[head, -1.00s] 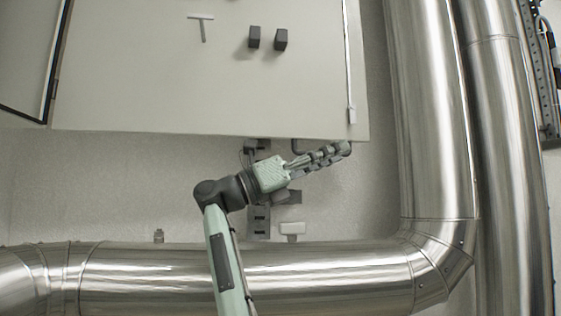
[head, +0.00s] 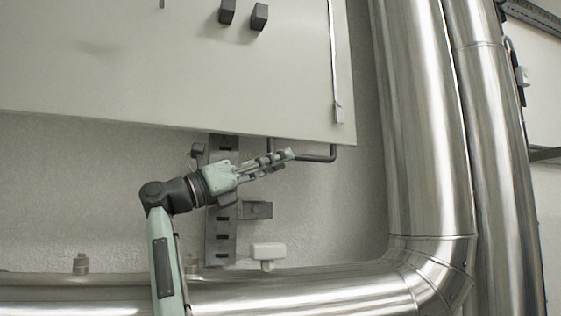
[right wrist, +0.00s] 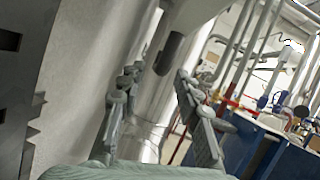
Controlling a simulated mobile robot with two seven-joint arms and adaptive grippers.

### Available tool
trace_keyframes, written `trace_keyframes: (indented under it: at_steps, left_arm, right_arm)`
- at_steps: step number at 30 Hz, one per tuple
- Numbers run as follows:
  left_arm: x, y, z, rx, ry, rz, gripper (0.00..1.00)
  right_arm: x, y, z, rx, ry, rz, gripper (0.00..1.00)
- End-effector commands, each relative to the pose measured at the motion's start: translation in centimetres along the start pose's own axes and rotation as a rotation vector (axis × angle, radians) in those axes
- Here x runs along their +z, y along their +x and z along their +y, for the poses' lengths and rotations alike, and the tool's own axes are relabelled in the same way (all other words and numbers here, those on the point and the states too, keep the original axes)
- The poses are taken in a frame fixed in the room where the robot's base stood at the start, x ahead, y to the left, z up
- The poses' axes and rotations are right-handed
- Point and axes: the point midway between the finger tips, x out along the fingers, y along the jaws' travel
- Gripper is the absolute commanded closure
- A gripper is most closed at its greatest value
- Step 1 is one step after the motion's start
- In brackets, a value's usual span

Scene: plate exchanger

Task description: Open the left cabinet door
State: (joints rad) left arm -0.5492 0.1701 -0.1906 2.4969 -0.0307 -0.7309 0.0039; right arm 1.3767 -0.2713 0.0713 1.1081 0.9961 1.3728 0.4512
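The pale grey cabinet (head: 180,75) fills the upper left of the head view. Its lower front shows, with two black blocks (head: 243,14) and the tip of a grey handle (head: 162,3) at the top edge. A thin rod (head: 334,60) runs down near its right edge. The left door's dark-edged border is out of frame now. My right gripper (head: 287,155) is in front of or below the cabinet's bottom edge, away from the handle. In the right wrist view, the right gripper's fingers (right wrist: 155,88) stand apart with nothing between them. My left gripper is not in view.
Large shiny vertical pipes (head: 425,120) stand right of the cabinet, and a horizontal pipe (head: 300,295) runs below. A dark bent pipe (head: 325,155) comes out under the cabinet near my right gripper. A slotted grey bracket (head: 221,245) is on the wall behind my arm.

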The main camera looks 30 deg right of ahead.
Motion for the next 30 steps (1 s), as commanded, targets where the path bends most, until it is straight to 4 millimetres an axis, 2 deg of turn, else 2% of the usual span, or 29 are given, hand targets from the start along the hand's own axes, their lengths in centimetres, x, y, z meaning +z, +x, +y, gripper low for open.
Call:
trace_keyframes:
  at_steps: [5,13,21,30]
  left_arm:
    - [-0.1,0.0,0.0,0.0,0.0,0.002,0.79]
    - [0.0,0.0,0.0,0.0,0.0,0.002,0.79]
    - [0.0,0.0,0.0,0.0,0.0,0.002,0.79]
    - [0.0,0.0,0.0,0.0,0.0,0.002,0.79]
  right_arm:
    - [0.0,1.5,-0.1,-0.002,0.001,0.001,0.67]
    - [0.0,1.6,-0.1,0.0,0.001,0.0,0.67]
    - [0.0,1.6,-0.1,0.0,0.001,0.0,0.99]
    - [0.0,1.6,-0.1,0.0,0.001,0.0,1.0]
